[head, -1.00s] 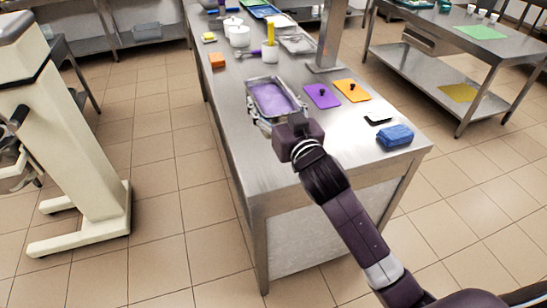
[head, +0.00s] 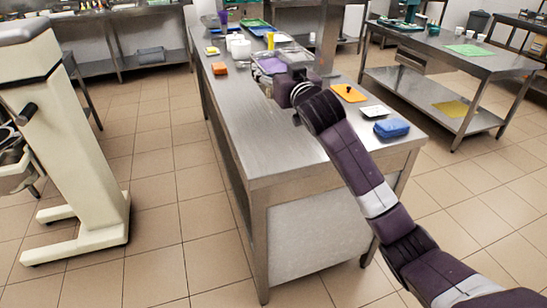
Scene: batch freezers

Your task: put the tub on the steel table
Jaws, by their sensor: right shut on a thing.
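The tub (head: 271,66) is a shallow steel pan with purple contents, in the head view at the upper middle. It is over the far half of the steel table (head: 255,135). I cannot tell whether its base touches the table top. My right gripper (head: 272,79) is shut on the tub at its near side, and the gripper body and wrist hide part of it. My left gripper is out of view.
An orange block (head: 219,68) and white containers (head: 240,48) stand left of and behind the tub. An orange mat (head: 349,93), a small white-topped tray (head: 375,111) and a blue folded cloth (head: 391,128) lie to the right. The near left table top is bare.

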